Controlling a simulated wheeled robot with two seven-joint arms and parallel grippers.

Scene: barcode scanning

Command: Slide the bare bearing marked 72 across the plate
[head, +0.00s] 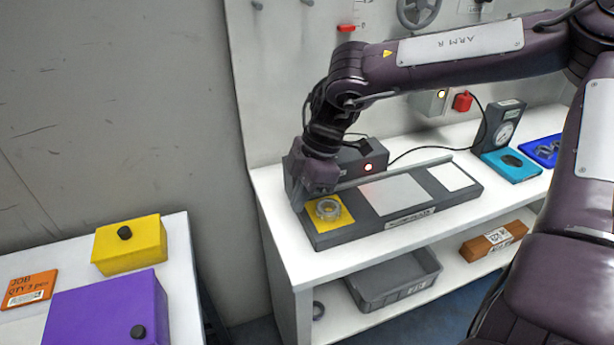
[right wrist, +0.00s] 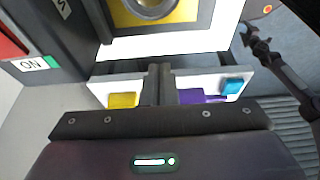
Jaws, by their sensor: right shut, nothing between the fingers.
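A bare grey bearing ring (head: 327,209) lies flat on the yellow pad (head: 345,219) at the left end of the long dark plate unit (head: 370,230). I cannot read a mark on it. Part of the bearing shows at the top of the right wrist view (right wrist: 150,8). My right gripper (head: 297,203) points down beside the pad's left edge, close to the bearing. Its fingers (right wrist: 160,70) are shut together with nothing between them. The grey middle plate (head: 396,194) lies right of the pad. A dark jointed arm shows in the right wrist view, its jaws too small to judge.
A dark box with a lit red lamp (head: 368,167) and a thin rail (head: 405,171) stand behind the plate. A white pad (head: 450,177) is at its right. A grey bin (head: 395,281) is on the lower shelf. Yellow (head: 130,245) and purple (head: 107,312) boxes stand on the left table.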

